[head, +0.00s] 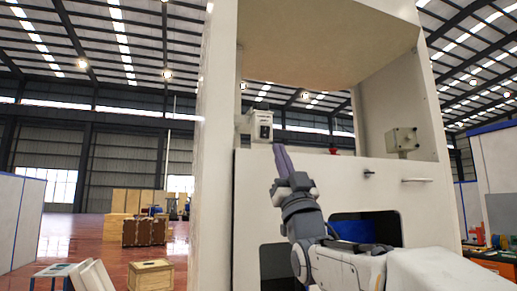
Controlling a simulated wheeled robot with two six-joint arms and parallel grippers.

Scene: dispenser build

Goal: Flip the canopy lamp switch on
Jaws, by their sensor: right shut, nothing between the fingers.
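A small light-coloured switch box (260,124) with a dark rocker on its front is fixed near the left post of the white dispenser cabinet (217,170), under the canopy (320,45). My right gripper (279,149) points upward, its dark fingers together and empty. In the picture the fingertips are just below and right of the switch box. I cannot tell whether they touch it. The switch position is too small to read. My left gripper is not in view.
A grey box (403,140) with knobs sits at the right inside the cabinet, and a small red part (333,151) is on the ledge. Two short rods stick out of the front panel. A wooden crate (151,275) and a stool stand on the floor at left.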

